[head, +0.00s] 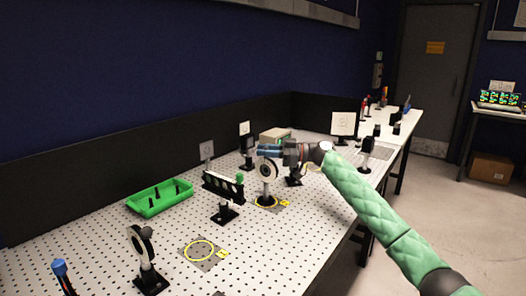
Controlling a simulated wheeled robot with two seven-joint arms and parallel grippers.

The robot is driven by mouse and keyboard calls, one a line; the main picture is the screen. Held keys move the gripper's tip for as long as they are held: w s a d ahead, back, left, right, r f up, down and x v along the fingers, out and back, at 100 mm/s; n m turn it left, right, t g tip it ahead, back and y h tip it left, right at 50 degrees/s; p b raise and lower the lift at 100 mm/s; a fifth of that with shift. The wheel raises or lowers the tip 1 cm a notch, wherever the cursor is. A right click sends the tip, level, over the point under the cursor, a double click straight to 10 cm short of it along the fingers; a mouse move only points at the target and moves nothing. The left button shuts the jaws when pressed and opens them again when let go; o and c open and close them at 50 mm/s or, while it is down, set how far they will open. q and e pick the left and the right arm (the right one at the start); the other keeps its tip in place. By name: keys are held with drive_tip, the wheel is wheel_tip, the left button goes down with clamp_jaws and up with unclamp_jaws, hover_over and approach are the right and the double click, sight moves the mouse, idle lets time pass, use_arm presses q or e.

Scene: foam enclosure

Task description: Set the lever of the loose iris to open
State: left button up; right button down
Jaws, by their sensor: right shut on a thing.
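Another round iris (142,245) on a black post stands at the front left, beside an empty yellow ring (199,251). I cannot tell from any label which one is the loose iris. My right gripper (264,150) reaches in from the right and is shut at the top rim of the middle iris, on what seems to be its lever. The fingers hide the lever, so its setting cannot be read.
A green tray (160,198) with small dark posts lies at the left. A black rail piece (223,187) and a small mount (225,212) stand left of the middle iris. A white screen (344,124) stands behind right.

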drive_tip(key=shift+s+d+y, duration=0.1)
drive_tip(key=shift+d+y, duration=0.1)
drive_tip(key=shift+y, duration=0.1)
use_arm(q)
drive_tip(key=shift+s+f, duration=0.2)
drive_tip(key=shift+f, duration=0.55)
drive_tip(key=shift+r, duration=0.1)
use_arm(e)
drive_tip(key=c, duration=1.3)
unclamp_jaws()
use_arm(q)
drive_tip(key=shift+w+d, duration=0.1)
drive_tip(key=shift+w, duration=0.05)
use_arm(e)
drive_tip(key=shift+d, duration=0.1)
drive_tip(key=shift+d+f, duration=0.1)
drive_tip(key=shift+d, duration=0.15)
use_arm(q)
drive_tip(key=shift+t, duration=0.3)
drive_tip(key=shift+d+f+b, duration=0.1)
drive_tip(key=shift+f+b, duration=0.5)
drive_tip(key=shift+f, duration=1.95)
use_arm(e)
drive_tip(key=d, duration=0.7)
drive_tip(key=shift+f, duration=0.45)
